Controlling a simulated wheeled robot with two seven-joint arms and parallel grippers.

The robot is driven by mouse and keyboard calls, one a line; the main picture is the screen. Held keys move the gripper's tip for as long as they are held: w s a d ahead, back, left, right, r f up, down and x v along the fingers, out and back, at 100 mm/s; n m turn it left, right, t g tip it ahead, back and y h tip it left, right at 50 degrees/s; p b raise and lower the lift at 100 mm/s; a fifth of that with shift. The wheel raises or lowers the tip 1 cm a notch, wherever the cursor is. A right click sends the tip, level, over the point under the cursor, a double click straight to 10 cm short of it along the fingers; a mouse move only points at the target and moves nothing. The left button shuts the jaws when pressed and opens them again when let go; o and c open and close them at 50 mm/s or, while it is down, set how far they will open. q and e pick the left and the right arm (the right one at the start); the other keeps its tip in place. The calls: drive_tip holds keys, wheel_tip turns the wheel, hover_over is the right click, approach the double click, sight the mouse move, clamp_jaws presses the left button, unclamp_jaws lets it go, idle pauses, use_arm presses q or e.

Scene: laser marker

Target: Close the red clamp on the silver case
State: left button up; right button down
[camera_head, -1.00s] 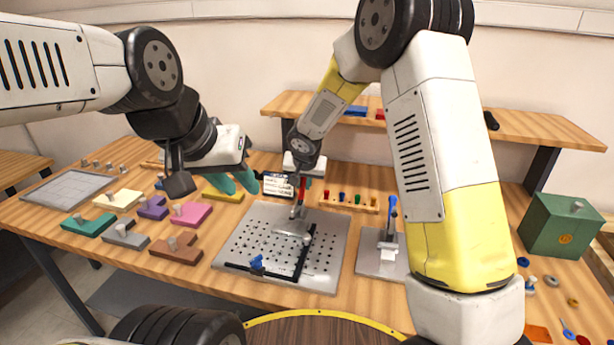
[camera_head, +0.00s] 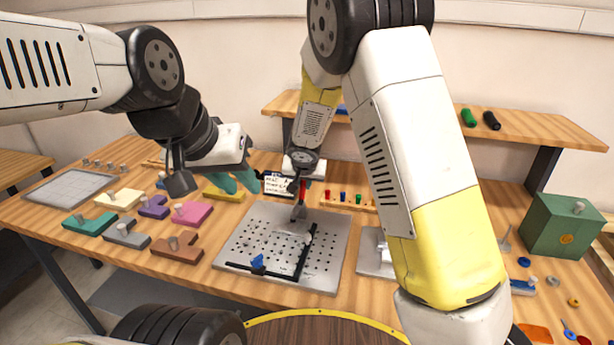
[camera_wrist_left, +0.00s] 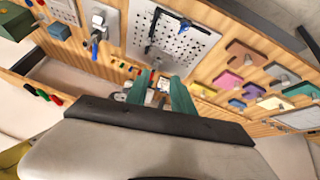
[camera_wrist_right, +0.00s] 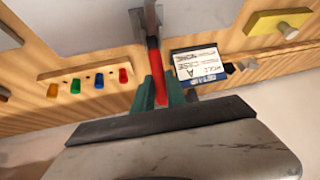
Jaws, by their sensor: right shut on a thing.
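The red clamp handle (camera_head: 303,188) stands at the back edge of the grey perforated plate (camera_head: 255,231). In the right wrist view, the red handle (camera_wrist_right: 156,75) lies between the teal fingers, and its metal arm runs up to a grey base (camera_wrist_right: 148,20). My right gripper (camera_head: 301,178) is shut on the handle; it also shows in the right wrist view (camera_wrist_right: 160,98). A thin silver piece (camera_head: 293,227) lies on the plate just in front of the clamp; I cannot tell if it is the silver case. My left gripper (camera_head: 236,183) is open and empty, left of the clamp.
A blue knob (camera_head: 257,262) sits on the black L-shaped fence at the plate's front. A card (camera_head: 276,184) and peg rack (camera_head: 350,200) are behind. A blue-handled clamp (camera_wrist_left: 97,47) is at the right, hidden by my arm in the head view. Coloured blocks (camera_head: 191,214) lie left.

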use_arm(q)
drive_tip(key=shift+c, duration=0.2)
drive_tip(key=c, duration=0.4)
drive_tip(key=shift+w+r, duration=0.2)
drive_tip(key=shift+w, duration=0.15)
clamp_jaws()
drive_tip(key=w+r+m+g, duration=0.1)
drive_tip(key=w+r, duration=0.2)
drive_tip(key=w, duration=0.5)
drive_tip(key=m+g+y, duration=0.1)
drive_tip(key=m+g, duration=0.1)
drive_tip(key=g, duration=0.2)
hover_over(303, 190)
drive_tip(key=s+a, duration=0.2)
drive_tip(key=a, duration=0.1)
wheel_tip(303, 190, down, 4)
drive_tip(key=w+d+f, duration=0.2)
drive_tip(key=w+f, duration=0.1)
drive_tip(key=f, duration=0.5)
drive_tip(key=w+d+f+g, duration=0.1)
drive_tip(key=w+f, duration=0.3)
drive_tip(key=f, duration=0.5)
drive_tip(key=shift+d+f+m, duration=0.2)
drive_tip(key=shift+d+m, duration=0.2)
drive_tip(key=shift+d, duration=0.2)
